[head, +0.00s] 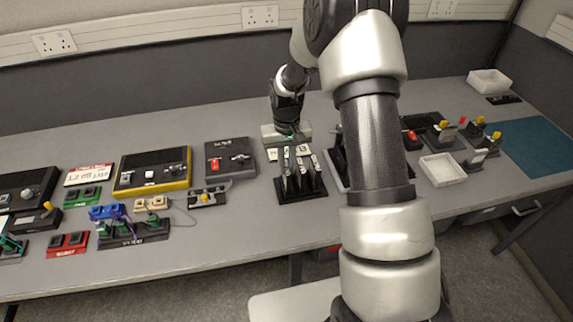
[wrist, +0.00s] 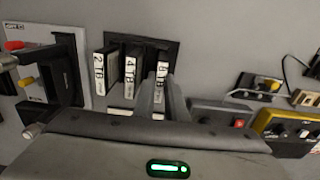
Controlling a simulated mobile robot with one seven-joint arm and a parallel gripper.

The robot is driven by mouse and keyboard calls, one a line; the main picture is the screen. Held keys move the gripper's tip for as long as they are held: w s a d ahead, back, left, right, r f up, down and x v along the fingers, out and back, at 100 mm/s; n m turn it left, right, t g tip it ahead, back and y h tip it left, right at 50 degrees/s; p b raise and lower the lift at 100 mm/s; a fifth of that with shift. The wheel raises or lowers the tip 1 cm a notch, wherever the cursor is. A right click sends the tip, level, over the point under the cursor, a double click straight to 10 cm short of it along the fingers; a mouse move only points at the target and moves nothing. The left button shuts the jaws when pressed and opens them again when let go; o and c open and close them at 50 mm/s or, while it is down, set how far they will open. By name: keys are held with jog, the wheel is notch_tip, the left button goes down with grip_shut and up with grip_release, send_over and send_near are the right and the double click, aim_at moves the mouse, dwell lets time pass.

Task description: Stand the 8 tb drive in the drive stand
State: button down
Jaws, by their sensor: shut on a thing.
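The 8 TB drive (wrist: 162,68) is a slim dark upright block with a white label, held by its near end between my gripper's fingers (wrist: 168,92). My gripper (head: 289,160) also shows in the head view, shut and pointing down over the drive stand (head: 302,197). The stand is black and also shows in the wrist view (wrist: 172,46). The 8 TB drive is upright in line with the 4 TB drive (wrist: 132,70) and the 2 TB drive (wrist: 103,72), at the row's end. Its lower end is hidden, so I cannot tell whether it rests on the stand's base.
Small white number labels lie by the stand. A dark grey box with a red switch (head: 229,157) and a yellow-edged box (head: 153,172) stand to the left. A white tray (head: 442,169) is to the right. Bare table lies in front of the stand.

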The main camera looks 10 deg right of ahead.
dwell(0.3)
jog(key=c, duration=1.4)
grip_release()
jog(key=shift+r+p, duration=2.2)
jog(key=shift+r, duration=1.5)
